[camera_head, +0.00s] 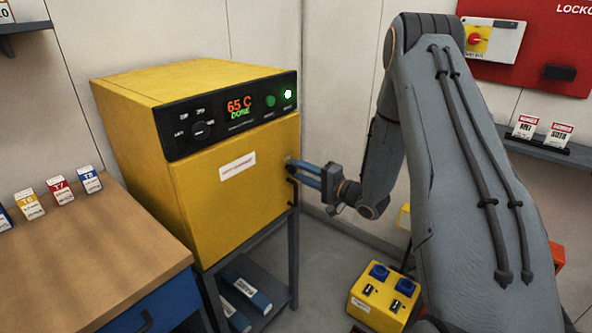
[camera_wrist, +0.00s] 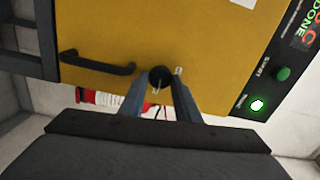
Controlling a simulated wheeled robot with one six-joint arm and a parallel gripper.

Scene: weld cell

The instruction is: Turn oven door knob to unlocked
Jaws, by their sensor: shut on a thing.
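The yellow oven (camera_head: 230,160) stands on a dark frame, its door (camera_head: 222,195) shut flush against the body. The round black door knob (camera_wrist: 161,76) sits near the door's edge in the wrist view, with a pale pointer line on it and a small pale label beside it. My gripper (camera_wrist: 160,84) has its two fingers on either side of the knob and is shut on it. In the head view my gripper (camera_head: 290,163) reaches in from the right at the door's right edge. The fingers hide most of the knob there.
A black door handle (camera_wrist: 97,63) is beside the knob. The oven display (camera_head: 238,107) reads 65 C DONE, with a lit green light (camera_head: 288,94). A wooden bench (camera_head: 90,240) stands at left. A yellow socket box (camera_head: 383,295) stands on the floor below my arm.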

